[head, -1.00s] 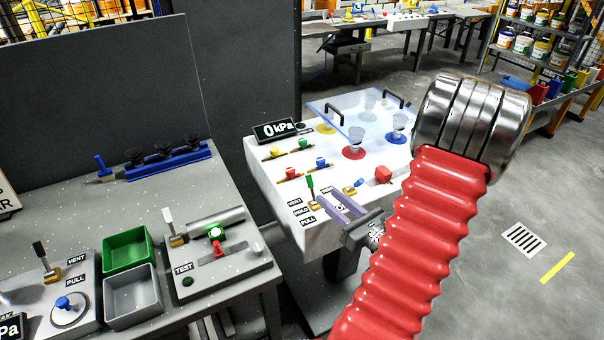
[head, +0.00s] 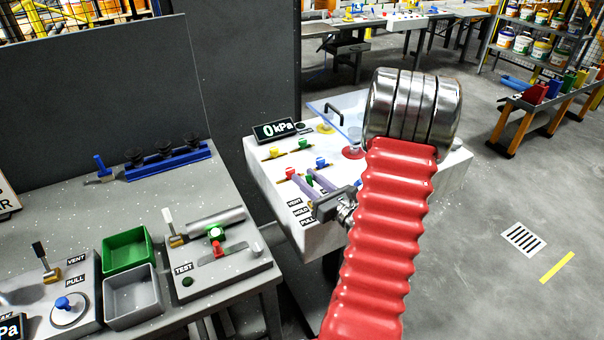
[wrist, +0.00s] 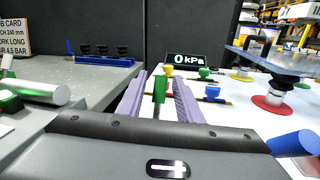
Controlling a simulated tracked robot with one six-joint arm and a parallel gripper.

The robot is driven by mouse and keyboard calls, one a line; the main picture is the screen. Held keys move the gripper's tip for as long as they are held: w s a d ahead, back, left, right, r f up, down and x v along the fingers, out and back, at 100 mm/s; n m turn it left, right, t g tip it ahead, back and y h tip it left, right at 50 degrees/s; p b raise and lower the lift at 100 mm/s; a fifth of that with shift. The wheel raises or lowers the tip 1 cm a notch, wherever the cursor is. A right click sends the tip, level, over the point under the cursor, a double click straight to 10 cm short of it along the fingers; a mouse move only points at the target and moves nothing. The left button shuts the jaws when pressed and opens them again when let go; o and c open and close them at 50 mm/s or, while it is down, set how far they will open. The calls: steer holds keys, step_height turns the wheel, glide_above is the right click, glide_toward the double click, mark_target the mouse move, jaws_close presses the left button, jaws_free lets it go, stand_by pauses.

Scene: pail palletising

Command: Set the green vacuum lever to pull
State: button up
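The green lever (wrist: 160,89) stands upright on a grey stem in the wrist view. It lies between the two purple fingers of my gripper (wrist: 160,79), with a visible gap on either side. The VENT (head: 294,203), HOLD (head: 301,212) and PULL (head: 308,222) labels run down the panel's left side. I cannot tell exactly which label the lever points to. The gauge (head: 275,130) reads 0 kPa.
Small coloured valves, among them a blue one (head: 321,162) and a green one (head: 304,144), sit just beyond the fingers. A clear plate (wrist: 270,60) stands on suction cups at the right. A grey bench (head: 100,215) with bins is at the left.

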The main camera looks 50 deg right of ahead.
steer(key=shift+w+d, duration=0.2)
steer(key=shift+w, duration=1.3)
steer(key=shift+c, duration=0.5)
jaws_close()
